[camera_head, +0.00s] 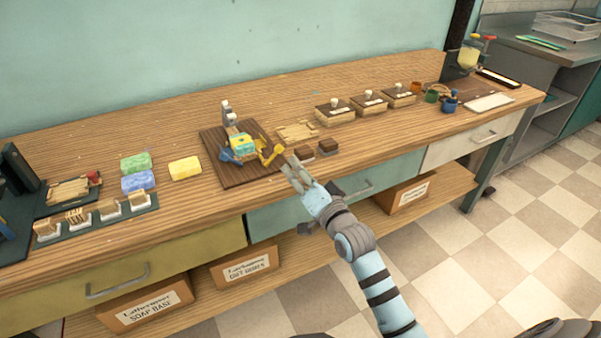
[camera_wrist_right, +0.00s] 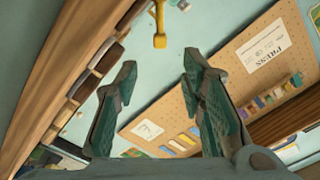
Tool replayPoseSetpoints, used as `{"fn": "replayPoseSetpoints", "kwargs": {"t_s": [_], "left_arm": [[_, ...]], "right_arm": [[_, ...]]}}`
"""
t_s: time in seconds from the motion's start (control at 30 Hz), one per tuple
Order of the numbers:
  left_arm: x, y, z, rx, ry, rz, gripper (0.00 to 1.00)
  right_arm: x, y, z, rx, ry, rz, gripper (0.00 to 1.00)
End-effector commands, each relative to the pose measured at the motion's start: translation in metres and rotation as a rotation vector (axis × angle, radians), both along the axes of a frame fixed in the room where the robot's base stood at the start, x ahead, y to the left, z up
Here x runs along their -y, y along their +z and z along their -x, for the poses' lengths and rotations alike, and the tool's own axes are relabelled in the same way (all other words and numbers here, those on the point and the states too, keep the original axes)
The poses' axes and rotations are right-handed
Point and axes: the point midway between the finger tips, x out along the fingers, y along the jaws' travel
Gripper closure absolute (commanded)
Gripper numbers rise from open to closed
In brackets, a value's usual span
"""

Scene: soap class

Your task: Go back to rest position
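My right gripper (camera_head: 297,168) is over the front edge of the wooden bench, just right of the dark brown board (camera_head: 232,178). In the right wrist view its two fingers (camera_wrist_right: 155,82) are apart with nothing between them, so it is open and empty. A device with yellow and blue handles holds or carries a yellow and teal block (camera_head: 241,144) on the board; the gripper looks close to its yellow handle (camera_head: 270,152), and I cannot tell whether they touch. My left gripper is not in view.
Soap blocks, green (camera_head: 136,162), blue (camera_head: 138,181) and yellow (camera_head: 185,168), lie left of the board. Small brown blocks (camera_head: 328,147) sit near the gripper. Lidded wooden boxes (camera_head: 335,112) stand farther right. Drawer handles (camera_head: 118,279) stick out below the bench top (camera_head: 90,115).

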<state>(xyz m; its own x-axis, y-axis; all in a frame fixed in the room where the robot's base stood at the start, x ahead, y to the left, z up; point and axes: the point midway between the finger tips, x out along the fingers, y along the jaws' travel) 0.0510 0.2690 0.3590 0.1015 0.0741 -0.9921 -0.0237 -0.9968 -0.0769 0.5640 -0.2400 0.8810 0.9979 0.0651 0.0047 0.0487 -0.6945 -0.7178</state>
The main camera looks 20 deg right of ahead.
Motion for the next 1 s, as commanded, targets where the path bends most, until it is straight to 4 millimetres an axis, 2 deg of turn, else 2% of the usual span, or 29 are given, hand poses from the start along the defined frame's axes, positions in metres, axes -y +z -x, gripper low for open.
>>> {"fn": "replayPoseSetpoints", "kwargs": {"t_s": [0.47,0.57,0.67,0.77,0.8,0.87,0.9,0.97,1.0], "left_arm": [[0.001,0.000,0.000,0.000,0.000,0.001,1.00],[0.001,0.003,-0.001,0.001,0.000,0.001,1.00],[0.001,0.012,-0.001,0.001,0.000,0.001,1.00],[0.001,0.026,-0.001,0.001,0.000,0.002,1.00],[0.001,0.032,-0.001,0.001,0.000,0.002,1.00],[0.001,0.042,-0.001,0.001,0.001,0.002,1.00],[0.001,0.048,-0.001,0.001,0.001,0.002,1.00],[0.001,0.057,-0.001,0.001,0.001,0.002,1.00],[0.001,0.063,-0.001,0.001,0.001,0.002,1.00]], "right_arm": [[0.000,0.000,0.004,-0.001,0.001,0.000,0.63],[0.002,-0.012,0.005,-0.030,-0.005,0.014,0.63],[0.007,-0.056,0.011,-0.132,-0.018,0.073,0.63],[0.015,-0.133,0.035,-0.311,-0.025,0.177,0.63],[0.019,-0.170,0.053,-0.401,-0.019,0.230,0.63],[0.024,-0.227,0.091,-0.543,0.002,0.317,0.63],[0.027,-0.262,0.121,-0.635,0.025,0.372,0.63],[0.029,-0.308,0.171,-0.768,0.069,0.452,0.63],[0.030,-0.335,0.209,-0.856,0.106,0.501,0.63]]}}
